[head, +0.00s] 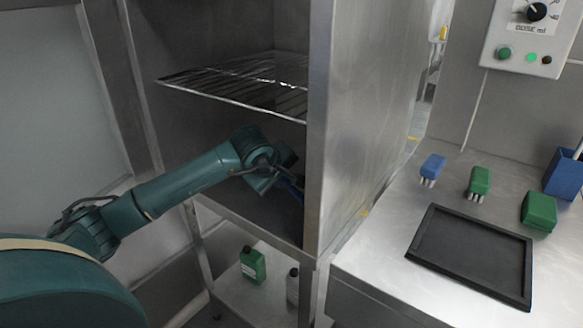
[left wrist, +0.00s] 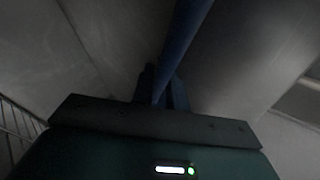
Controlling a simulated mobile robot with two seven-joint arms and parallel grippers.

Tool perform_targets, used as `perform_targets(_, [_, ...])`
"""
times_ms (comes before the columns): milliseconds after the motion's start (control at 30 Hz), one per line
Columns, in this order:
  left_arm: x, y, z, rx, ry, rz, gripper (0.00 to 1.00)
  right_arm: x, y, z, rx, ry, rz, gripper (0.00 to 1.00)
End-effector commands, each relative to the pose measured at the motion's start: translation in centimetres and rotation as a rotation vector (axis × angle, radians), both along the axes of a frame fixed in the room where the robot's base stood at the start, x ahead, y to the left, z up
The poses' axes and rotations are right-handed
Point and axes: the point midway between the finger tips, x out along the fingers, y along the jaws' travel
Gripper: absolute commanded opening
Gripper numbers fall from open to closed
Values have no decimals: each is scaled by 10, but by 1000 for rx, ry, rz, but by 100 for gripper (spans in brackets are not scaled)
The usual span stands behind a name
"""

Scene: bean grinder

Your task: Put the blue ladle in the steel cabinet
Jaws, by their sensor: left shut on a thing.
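The steel cabinet (head: 357,120) stands open in the middle of the head view, with a wire shelf (head: 245,85) across its inside. My left arm reaches into the space below that shelf. My left gripper (head: 283,180) is inside the cabinet, low and near its right wall. It is shut on the blue ladle (head: 292,190), of which only a short piece shows in the head view. In the left wrist view the ladle's blue handle (left wrist: 186,40) runs up from between the fingers. The ladle's far end is not visible. My right gripper is not in view.
Below the cabinet, a green bottle (head: 253,265) and a grey bottle (head: 292,286) stand on a lower shelf. The cabinet's right wall is close to the gripper.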

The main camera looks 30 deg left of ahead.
Motion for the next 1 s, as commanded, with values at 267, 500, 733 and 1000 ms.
perform_targets(267, [31, 5, 0, 1, -2, -1, 0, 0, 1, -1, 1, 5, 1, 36])
perform_targets(500, [61, 10, 1, -3, -3, 0, 0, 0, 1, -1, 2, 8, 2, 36])
perform_targets(733, [67, 12, -15, 2, 0, -2, 0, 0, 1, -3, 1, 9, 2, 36])
perform_targets(1000, [67, 12, -16, 2, -1, -2, 0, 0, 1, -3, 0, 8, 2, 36])
